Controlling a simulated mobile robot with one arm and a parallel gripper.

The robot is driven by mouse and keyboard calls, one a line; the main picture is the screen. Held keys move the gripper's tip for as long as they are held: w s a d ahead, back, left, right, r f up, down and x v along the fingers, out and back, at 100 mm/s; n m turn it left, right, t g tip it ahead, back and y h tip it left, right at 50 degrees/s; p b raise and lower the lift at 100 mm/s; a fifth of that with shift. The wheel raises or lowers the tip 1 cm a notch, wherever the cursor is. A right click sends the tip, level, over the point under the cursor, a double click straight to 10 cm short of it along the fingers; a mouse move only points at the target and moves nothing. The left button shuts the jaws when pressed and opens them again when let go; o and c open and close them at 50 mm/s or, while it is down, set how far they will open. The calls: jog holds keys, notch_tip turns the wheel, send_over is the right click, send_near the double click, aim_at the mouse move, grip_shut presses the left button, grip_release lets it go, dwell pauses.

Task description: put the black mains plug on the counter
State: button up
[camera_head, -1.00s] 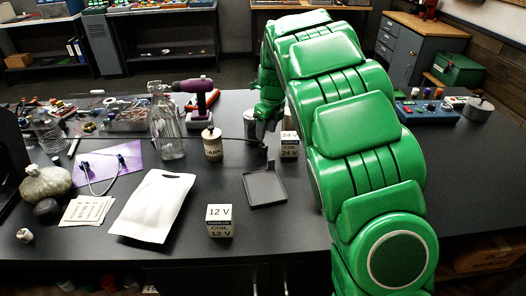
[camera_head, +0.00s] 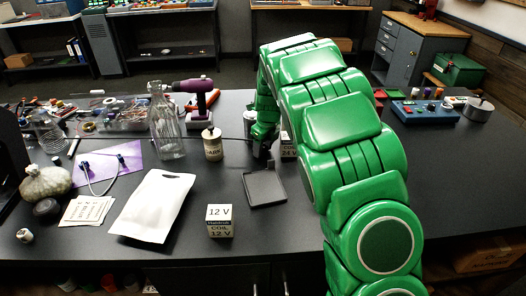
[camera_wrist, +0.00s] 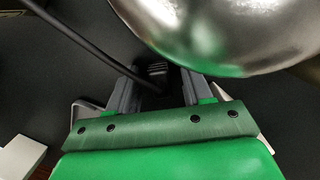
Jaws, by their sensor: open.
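The black mains plug (camera_wrist: 157,72) shows in the wrist view between my two fingers, with its black cable (camera_wrist: 85,38) running off to the upper left. My gripper (camera_wrist: 157,92) is open, with one finger on each side of the plug. A dark surface lies behind the plug; I cannot tell whether the plug touches it. In the head view my gripper (camera_head: 262,150) points down low over the dark counter (camera_head: 310,225), behind the small black tray (camera_head: 265,188). The plug is not clear there, but the cable (camera_head: 233,139) reaches toward my gripper from the left.
A shiny rounded metal object (camera_wrist: 230,30) is close to my fingers in the wrist view. A 24 V coil box (camera_head: 288,146) stands right beside my gripper.

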grip_shut()
jog(key=shift+r, duration=0.1)
notch_tip(320, 180, up, 3)
jog(key=shift+r, duration=0.15)
jog(key=s+d+r, duration=0.1)
jog(key=s+r, duration=0.8)
jog(key=s, duration=0.5)
jog(key=shift+d+r, duration=0.3)
jog(key=shift+d, duration=0.1)
